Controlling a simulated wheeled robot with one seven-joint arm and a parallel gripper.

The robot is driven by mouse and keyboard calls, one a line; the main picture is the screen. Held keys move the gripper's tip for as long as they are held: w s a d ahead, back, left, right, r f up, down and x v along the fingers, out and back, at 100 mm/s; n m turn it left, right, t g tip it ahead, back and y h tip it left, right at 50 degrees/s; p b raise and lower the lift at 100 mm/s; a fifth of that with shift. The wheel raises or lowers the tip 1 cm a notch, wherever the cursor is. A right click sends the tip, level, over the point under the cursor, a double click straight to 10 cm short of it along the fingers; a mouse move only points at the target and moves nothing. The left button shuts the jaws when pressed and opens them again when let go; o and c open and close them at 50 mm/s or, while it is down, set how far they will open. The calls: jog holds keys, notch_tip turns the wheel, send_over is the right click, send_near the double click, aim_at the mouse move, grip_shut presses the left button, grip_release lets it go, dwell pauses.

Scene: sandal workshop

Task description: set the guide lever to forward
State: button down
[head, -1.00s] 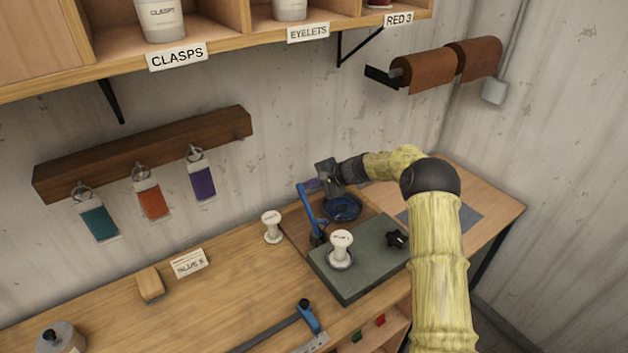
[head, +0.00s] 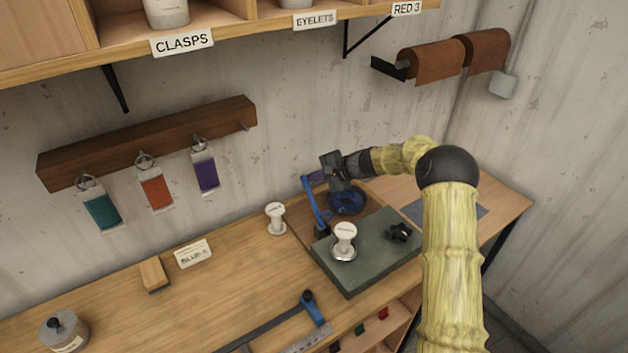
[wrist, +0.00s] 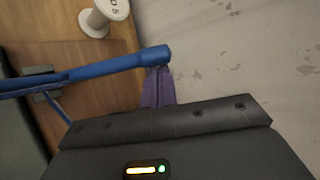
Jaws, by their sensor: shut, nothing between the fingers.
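The guide lever, a blue bar (head: 314,204), stands up from the left back corner of a grey-green machine plate (head: 365,268), tilted toward the back left. In the wrist view the lever (wrist: 95,70) runs from the left edge to a rounded tip near the middle. My gripper (head: 316,178) is at the lever's upper end; its purple fingers are shut and empty. In the wrist view the fingers (wrist: 158,88) lie right beside the lever's tip; I cannot tell whether they touch it. No direction marking is readable.
A white spool (head: 344,240) stands on the plate beside a black knob (head: 400,232). Another white spool (head: 276,218) stands left of the lever. A blue coil (head: 347,202) lies behind the plate, under my gripper.

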jog(key=shift+s+d+r+y+b, duration=0.2)
jog(key=shift+s+d+y+b, duration=0.1)
jog(key=shift+b, duration=1.1)
jog(key=shift+s+t+b, duration=0.15)
jog(key=shift+t+b, duration=0.15)
jog(key=shift+b, duration=0.45)
jog(key=s+d+r+n+t+y+b, duration=0.2)
jog(key=s+b, duration=0.4)
jog(key=b, duration=2)
jog(key=shift+d+r+t+y+b, duration=0.35)
jog(key=shift+d+t+y, duration=0.35)
jog(key=shift+d+y, duration=0.4)
jog(key=w+d+p, duration=0.1)
jog(key=w+d, duration=0.1)
jog(key=w, duration=0.2)
jog(key=v, duration=0.9)
jog(key=shift+s+a, duration=0.25)
jog(key=shift+s, duration=0.2)
